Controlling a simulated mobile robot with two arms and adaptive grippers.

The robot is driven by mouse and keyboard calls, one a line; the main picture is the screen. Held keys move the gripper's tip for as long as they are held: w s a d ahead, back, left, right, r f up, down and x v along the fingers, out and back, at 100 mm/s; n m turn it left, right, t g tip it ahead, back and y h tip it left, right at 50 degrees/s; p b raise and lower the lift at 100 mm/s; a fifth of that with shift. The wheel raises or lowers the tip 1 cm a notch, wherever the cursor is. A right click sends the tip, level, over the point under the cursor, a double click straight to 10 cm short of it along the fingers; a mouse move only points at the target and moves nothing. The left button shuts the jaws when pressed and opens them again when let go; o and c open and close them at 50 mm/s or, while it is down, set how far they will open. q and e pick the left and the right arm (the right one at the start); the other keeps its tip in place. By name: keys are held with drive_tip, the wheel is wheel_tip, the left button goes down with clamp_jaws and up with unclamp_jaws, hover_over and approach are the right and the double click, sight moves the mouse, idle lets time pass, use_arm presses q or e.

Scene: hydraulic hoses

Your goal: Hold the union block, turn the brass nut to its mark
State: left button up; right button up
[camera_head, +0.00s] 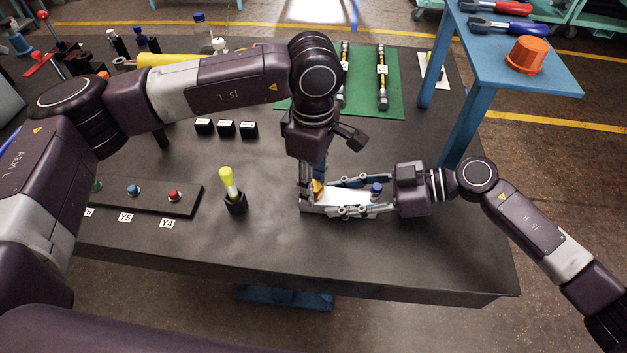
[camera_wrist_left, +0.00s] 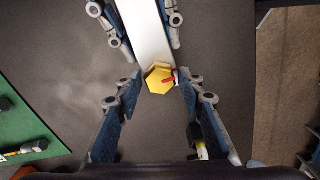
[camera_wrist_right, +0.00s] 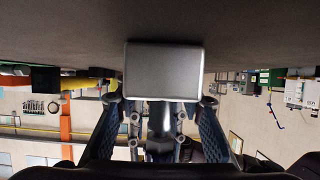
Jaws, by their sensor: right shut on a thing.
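The union block (camera_head: 340,197) is a long silver block low over the dark table. It also shows in the left wrist view (camera_wrist_left: 146,32) and end-on in the right wrist view (camera_wrist_right: 164,70). My right gripper (camera_head: 342,197) is shut on it, one finger along each long side. The brass nut (camera_wrist_left: 158,79) is a yellow hexagon at the block's end, with a red mark at its right edge. In the head view the nut (camera_head: 318,186) is partly hidden by my left gripper (camera_head: 313,188). The left gripper (camera_wrist_left: 158,82) points down, open, its fingertips on both sides of the nut with small gaps.
A black holder (camera_head: 235,204) with a yellow-topped tool stands left of the block. A panel with colored buttons (camera_head: 134,190) lies further left. A green mat (camera_head: 362,85) with hoses is behind. A blue side table (camera_head: 530,72) stands at back right. The front table area is clear.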

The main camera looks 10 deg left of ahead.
use_arm(q)
drive_tip(key=shift+o, duration=0.5)
wheel_tip(320, 180, up, 12)
idle(0.3)
use_arm(e)
drive_tip(key=o, duration=1.5)
drive_tip(key=shift+c, duration=0.2)
